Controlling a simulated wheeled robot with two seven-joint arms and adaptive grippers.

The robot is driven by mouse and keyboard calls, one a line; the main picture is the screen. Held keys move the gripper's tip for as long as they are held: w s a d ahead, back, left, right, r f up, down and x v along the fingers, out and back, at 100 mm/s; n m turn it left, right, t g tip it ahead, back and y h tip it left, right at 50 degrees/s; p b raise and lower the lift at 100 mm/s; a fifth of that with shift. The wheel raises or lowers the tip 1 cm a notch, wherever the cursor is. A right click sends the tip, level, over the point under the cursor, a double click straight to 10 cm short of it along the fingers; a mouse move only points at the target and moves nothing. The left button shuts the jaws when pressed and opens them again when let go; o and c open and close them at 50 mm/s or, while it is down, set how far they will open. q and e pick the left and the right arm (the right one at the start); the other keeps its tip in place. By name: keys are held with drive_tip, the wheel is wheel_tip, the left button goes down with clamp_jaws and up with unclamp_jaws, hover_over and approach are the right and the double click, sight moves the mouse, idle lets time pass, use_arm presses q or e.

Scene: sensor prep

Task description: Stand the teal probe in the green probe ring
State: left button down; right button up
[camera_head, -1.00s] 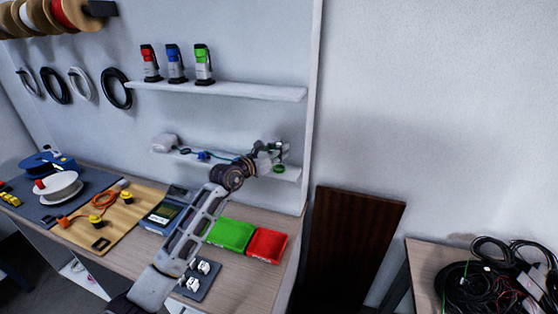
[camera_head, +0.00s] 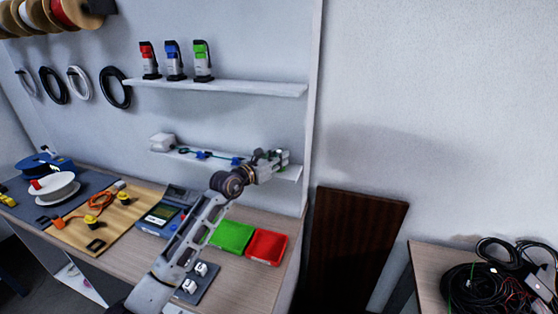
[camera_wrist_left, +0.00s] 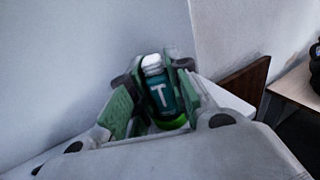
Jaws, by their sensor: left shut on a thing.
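My left gripper (camera_head: 276,157) is at the right end of the lower wall shelf (camera_head: 292,174). In the left wrist view its fingers (camera_wrist_left: 152,92) are closed around the teal probe (camera_wrist_left: 159,98), which has a white top and a white letter T. A bright green ring (camera_wrist_left: 172,123) shows at the probe's lower end. I cannot tell whether the probe's foot is inside the ring or just above it. In the head view, the gripper hides the probe and the green ring. My right gripper is not in view.
Blue rings (camera_head: 201,155) and a white box (camera_head: 162,141) are on the lower shelf, left of my gripper. Red, blue and green devices (camera_head: 203,61) stand on the upper shelf. Below are a green tray (camera_head: 232,236) and a red tray (camera_head: 266,246) on the bench.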

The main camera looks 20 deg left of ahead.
use_arm(q)
drive_tip(key=shift+f, duration=0.1)
drive_tip(key=c, duration=1.3)
unclamp_jaws()
drive_tip(key=shift+c, duration=0.2)
drive_tip(key=shift+r, duration=0.2)
drive_tip(key=shift+b+v, duration=1.1)
drive_tip(key=shift+v, duration=4.9)
drive_tip(key=shift+f, duration=0.15)
